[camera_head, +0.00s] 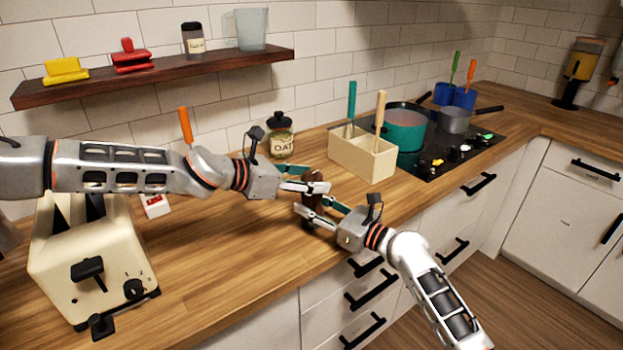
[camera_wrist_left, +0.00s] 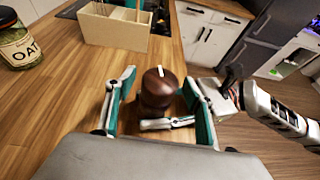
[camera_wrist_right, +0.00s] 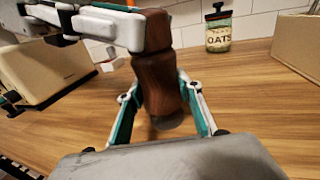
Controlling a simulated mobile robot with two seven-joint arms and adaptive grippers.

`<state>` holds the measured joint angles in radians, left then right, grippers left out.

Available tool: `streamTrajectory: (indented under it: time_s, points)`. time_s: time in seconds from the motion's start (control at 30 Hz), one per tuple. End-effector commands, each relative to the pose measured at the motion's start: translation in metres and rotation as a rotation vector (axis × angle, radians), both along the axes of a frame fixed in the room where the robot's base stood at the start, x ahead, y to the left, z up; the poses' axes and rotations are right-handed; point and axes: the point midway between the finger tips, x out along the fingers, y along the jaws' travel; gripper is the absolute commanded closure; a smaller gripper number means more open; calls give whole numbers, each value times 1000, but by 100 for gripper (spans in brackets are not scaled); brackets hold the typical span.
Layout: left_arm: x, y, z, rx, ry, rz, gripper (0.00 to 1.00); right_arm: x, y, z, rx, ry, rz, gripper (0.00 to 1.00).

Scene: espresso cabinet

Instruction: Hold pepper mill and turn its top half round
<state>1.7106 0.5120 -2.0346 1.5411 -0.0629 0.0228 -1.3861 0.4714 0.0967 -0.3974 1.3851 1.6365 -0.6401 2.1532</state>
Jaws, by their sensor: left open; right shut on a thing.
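The brown wooden pepper mill (camera_head: 314,184) stands upright on the counter, partly hidden by both grippers in the head view. My left gripper (camera_head: 322,184) is at its top half; in the left wrist view the rounded mill top with a white mark (camera_wrist_left: 158,90) lies between the open fingers, apart from them. My right gripper (camera_head: 312,215) is shut on the lower half; in the right wrist view its fingers (camera_wrist_right: 163,105) are on either side of the dark mill body (camera_wrist_right: 155,78).
An oats jar (camera_head: 281,138) and a cream utensil box (camera_head: 362,153) stand behind the mill. A toaster (camera_head: 85,260) is at the left, a green pot (camera_head: 402,130) on the hob at the right. The counter front (camera_head: 215,270) is clear.

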Motion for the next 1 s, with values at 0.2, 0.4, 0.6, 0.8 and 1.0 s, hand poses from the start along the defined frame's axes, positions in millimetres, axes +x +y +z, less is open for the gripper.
streamTrajectory:
  time_s: [0.2, 0.4, 0.6, 0.8, 1.0]
  points:
    - [-19, 33, 17, 0, -2, 2, 47, 0, 0, -1, 0, 1, 0, 100]
    - [-39, 63, 32, -1, -2, 3, 47, 0, 0, -1, 0, 1, 0, 100]
    - [-52, 82, 41, 0, -1, 2, 47, 0, 0, -1, 0, 1, 0, 100]
    - [-56, 87, 43, -1, -1, 0, 47, 0, 0, -1, 0, 1, 1, 100]
    - [-56, 86, 43, 0, 0, 0, 47, 0, 0, -1, 0, 1, 0, 63]
